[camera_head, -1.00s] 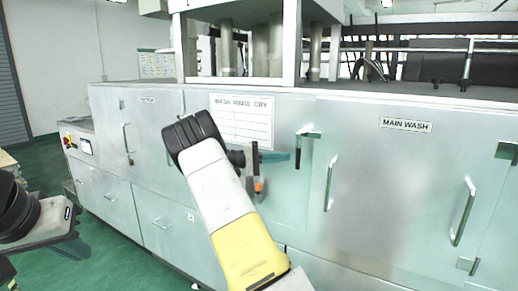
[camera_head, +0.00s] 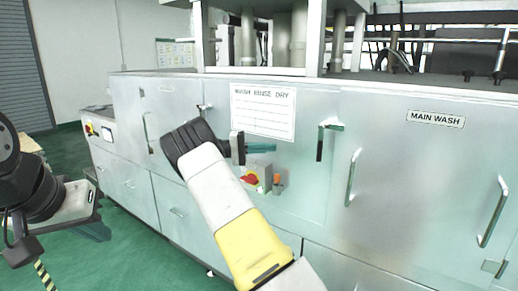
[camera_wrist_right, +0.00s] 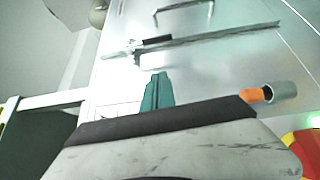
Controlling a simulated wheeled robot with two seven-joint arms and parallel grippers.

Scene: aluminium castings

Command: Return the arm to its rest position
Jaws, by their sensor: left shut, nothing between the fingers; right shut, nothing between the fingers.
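My right arm reaches up from the bottom of the head view. Its gripper (camera_head: 262,148) has teal fingers, shut and empty, in front of the washing machine's steel front (camera_head: 300,205), below the WASH RINSE DRY label. In the right wrist view the teal fingers (camera_wrist_right: 157,92) lie together with nothing between them. I cannot tell whether they touch the panel. My left arm is at the left edge of the head view. Its gripper (camera_head: 95,231) has teal fingers, shut and empty, low over the green floor and partly hidden by its own body.
A red and yellow switch (camera_head: 251,180) and an orange-tipped part (camera_head: 278,181) are just below my right gripper. Door handles stick out, one (camera_head: 353,178) to the right. A control panel (camera_head: 106,134) is at the machine's left end. Green floor (camera_head: 135,250) lies open at lower left.

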